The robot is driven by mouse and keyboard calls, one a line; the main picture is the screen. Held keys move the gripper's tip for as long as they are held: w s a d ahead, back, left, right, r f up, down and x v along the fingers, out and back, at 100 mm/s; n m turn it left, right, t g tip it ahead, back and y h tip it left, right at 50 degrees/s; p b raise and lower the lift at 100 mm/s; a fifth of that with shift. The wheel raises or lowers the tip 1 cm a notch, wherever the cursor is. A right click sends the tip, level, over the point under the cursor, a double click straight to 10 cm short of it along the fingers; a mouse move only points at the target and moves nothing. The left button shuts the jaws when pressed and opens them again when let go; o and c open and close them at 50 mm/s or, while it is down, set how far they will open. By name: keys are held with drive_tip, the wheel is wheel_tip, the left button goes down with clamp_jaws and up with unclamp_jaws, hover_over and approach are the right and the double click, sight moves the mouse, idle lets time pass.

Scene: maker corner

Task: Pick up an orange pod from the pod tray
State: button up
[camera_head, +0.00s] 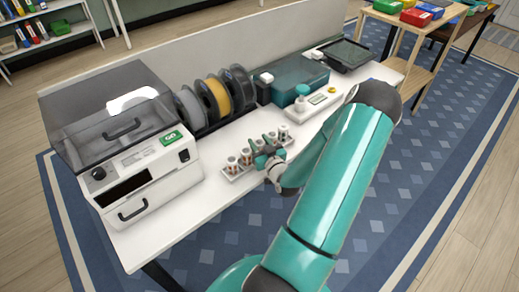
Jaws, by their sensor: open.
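The pod tray (233,173) is a pale, narrow rack near the front edge of the white table, right of the boxy machine. Several small pods (246,155) stand upright in it in a row, whitish with brownish or orange-looking parts. They are too small to tell each colour surely. My gripper (263,153) is at the right half of the tray, close above or beside the pods there. My wrist and arm hide part of the tray's right side, and I cannot tell whether a finger touches a pod.
A white machine (148,170) with a smoky lid and green label stands left. Filament spools (215,103), a teal translucent box (300,82) and a white device (306,103) stand behind the tray. A low grey partition (190,50) backs the table. Wooden shelving (425,45) holds coloured bins.

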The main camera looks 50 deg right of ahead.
drive_tip(key=c, duration=0.6)
drive_tip(key=shift+r, duration=0.1)
drive_tip(key=shift+c, duration=0.2)
